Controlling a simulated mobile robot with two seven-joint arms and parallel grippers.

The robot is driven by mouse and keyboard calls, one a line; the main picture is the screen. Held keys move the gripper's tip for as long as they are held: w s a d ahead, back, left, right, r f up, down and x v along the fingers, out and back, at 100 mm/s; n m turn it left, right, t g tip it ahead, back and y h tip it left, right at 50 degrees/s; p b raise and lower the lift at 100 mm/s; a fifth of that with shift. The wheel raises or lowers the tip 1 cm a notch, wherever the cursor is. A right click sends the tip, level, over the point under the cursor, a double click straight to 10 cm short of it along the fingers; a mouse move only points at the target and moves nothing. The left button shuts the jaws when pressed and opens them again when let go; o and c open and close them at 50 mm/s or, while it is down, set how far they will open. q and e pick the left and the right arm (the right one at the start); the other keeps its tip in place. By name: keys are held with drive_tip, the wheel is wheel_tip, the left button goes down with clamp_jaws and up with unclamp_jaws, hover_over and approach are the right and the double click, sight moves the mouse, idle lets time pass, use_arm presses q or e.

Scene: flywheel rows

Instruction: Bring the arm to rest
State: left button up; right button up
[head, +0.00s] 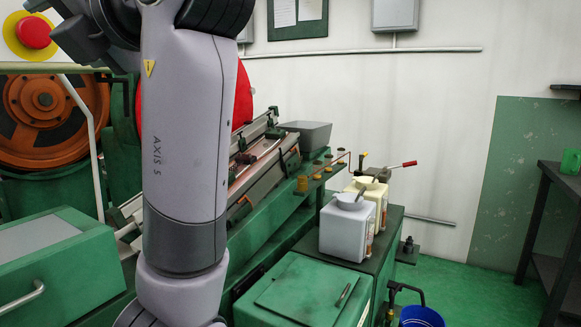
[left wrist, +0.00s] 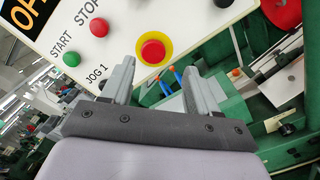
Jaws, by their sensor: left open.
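Beyond the fingertips is a white control panel (left wrist: 120,22) with a red emergency button on a yellow ring (left wrist: 152,50), a green start button (left wrist: 71,59) and a red stop button (left wrist: 99,27). I cannot tell whether a finger touches the panel. My right gripper is in neither view.
An orange flywheel (head: 45,105) stands behind my arm at left. Two jugs, one white (head: 346,228) and one yellowish (head: 372,190), stand on a green cabinet. A blue bucket (head: 421,317) is at the bottom. A dark table (head: 555,215) stands at right, with green floor (head: 465,285) clear before it.

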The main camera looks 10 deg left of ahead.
use_arm(q)
drive_tip(key=w+f+m+t+h+p, duration=0.3)
drive_tip(key=w+f+m+t, duration=0.2)
drive_tip(key=w+f+m, duration=0.9)
drive_tip(key=w+d+f+m+t+h+p, duration=0.1)
drive_tip(key=w+f+m+h, duration=0.15)
drive_tip(key=f+m, duration=0.6)
drive_tip(key=w+d+f+m+t+h+p, duration=0.15)
drive_tip(key=f+m+h, duration=0.3)
drive_tip(key=f, duration=0.65)
drive_tip(key=s+d+f+m+g+h+p, duration=0.1)
drive_tip(key=s+f+m+h, duration=0.3)
drive_tip(key=f, duration=0.5)
drive_tip(key=s+d+f+m+g+h+p, duration=0.1)
drive_tip(key=s+f+m+p, duration=0.1)
drive_tip(key=s+f+m, duration=0.45)
drive_tip(key=s+d+f+m+g+h+p, duration=0.1)
drive_tip(key=s+f+m+h, duration=0.1)
drive_tip(key=s+f, duration=0.3)
drive_tip(key=s+d+f+m+g+h+p, duration=0.1)
drive_tip(key=s+f, duration=0.5)
drive_tip(key=s, duration=0.7)
drive_tip(key=shift+s+f+m+h, duration=0.2)
drive_tip(key=shift+s+m+h, duration=0.2)
drive_tip(key=shift+m, duration=0.35)
